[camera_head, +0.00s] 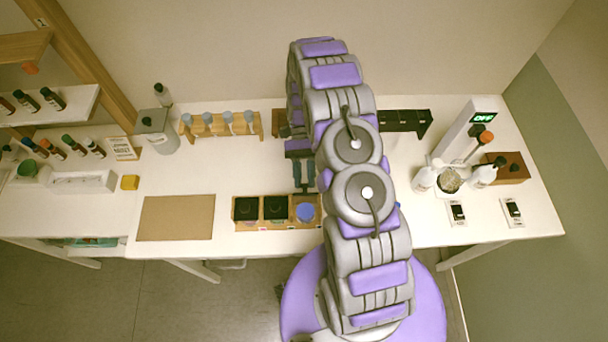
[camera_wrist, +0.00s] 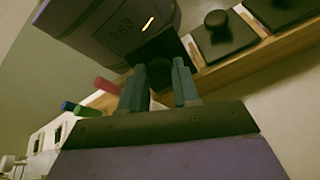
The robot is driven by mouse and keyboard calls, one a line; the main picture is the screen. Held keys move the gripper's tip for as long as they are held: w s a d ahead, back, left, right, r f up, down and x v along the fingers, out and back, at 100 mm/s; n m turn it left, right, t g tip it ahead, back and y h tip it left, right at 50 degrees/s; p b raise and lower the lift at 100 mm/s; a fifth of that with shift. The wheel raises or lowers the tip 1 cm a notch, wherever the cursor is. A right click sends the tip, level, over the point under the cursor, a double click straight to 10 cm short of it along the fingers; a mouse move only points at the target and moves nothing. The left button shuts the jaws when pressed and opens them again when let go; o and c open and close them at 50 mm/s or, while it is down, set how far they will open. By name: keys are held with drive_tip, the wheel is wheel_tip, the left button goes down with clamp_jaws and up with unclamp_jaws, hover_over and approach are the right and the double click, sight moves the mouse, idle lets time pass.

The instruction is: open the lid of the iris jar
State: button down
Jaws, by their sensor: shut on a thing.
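A wooden rack (camera_head: 290,226) near the table's front edge holds a row of jars. Two of them have square black lids with round knobs (camera_head: 246,209) (camera_head: 275,208). The rightmost place shows a round blue surface (camera_head: 306,212) with no black lid over it. No name is readable, so I cannot tell which jar is iris from labels. My gripper (camera_head: 304,188) is just behind the blue surface, pointing down. In the wrist view its fingers (camera_wrist: 158,90) are closed around a dark round knob (camera_wrist: 158,72) on a dark lid (camera_wrist: 166,46). Whether this lid still touches its jar is unclear.
A brown mat (camera_head: 176,218) lies left of the rack. A wooden stand with several pale-topped tubes (camera_head: 228,123) is behind, and a black rack (camera_head: 405,119) stands at the back right. A scale with a green display (camera_head: 484,117) and white bottles stand at right.

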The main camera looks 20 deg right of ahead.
drive_tip(key=shift+f, duration=0.1)
drive_tip(key=c, duration=0.8)
unclamp_jaws()
drive_tip(key=s+r, duration=0.2)
drive_tip(key=s, duration=0.6)
drive_tip(key=s+r, duration=0.3)
drive_tip(key=s, duration=0.5)
drive_tip(key=shift+a, duration=0.3)
drive_tip(key=shift+w, duration=0.1)
